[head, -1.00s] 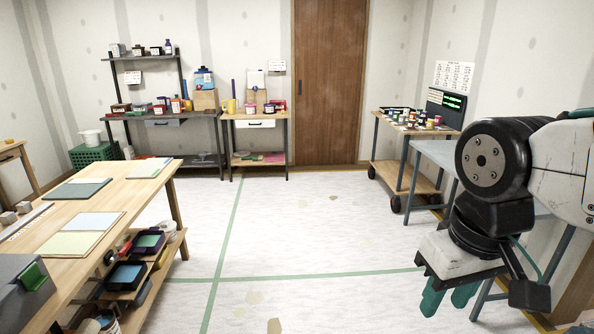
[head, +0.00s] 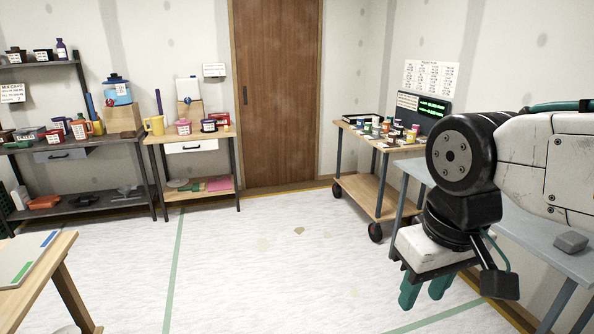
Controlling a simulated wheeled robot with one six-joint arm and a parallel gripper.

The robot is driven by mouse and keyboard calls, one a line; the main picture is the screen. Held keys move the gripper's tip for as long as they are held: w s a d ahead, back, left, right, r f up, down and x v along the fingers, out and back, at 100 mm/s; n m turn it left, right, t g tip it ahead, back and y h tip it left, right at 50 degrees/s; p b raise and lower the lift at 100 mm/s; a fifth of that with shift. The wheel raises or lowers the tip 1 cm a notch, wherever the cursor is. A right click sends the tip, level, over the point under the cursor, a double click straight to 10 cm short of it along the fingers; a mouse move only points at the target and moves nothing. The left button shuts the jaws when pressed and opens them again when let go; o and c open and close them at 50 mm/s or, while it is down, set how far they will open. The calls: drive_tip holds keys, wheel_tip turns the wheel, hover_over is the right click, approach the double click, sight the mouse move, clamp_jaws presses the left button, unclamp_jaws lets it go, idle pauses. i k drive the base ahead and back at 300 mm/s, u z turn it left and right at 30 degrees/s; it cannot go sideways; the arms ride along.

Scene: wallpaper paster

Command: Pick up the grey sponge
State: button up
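A small grey block that looks like the grey sponge (head: 571,241) lies on the blue-grey table (head: 536,232) at the right edge of the head view. My gripper (head: 426,291) hangs pointing down at the lower right, left of that table and apart from the block. Its two teal fingers are spread with a gap between them, and nothing shows in the gap. My arm hides part of the table.
A wheeled wooden cart (head: 372,188) with several small jars stands behind my gripper. A wooden table corner (head: 50,262) juts in at the lower left. A small stand (head: 190,138) and dark shelves (head: 85,146) line the back. The middle floor is clear.

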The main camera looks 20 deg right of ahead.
sight(570, 243)
drive_tip(key=z, duration=0.65)
drive_tip(key=i, duration=1.8)
drive_tip(key=z, duration=1.1)
drive_tip(key=i, duration=0.6)
drive_tip(key=z, duration=0.2)
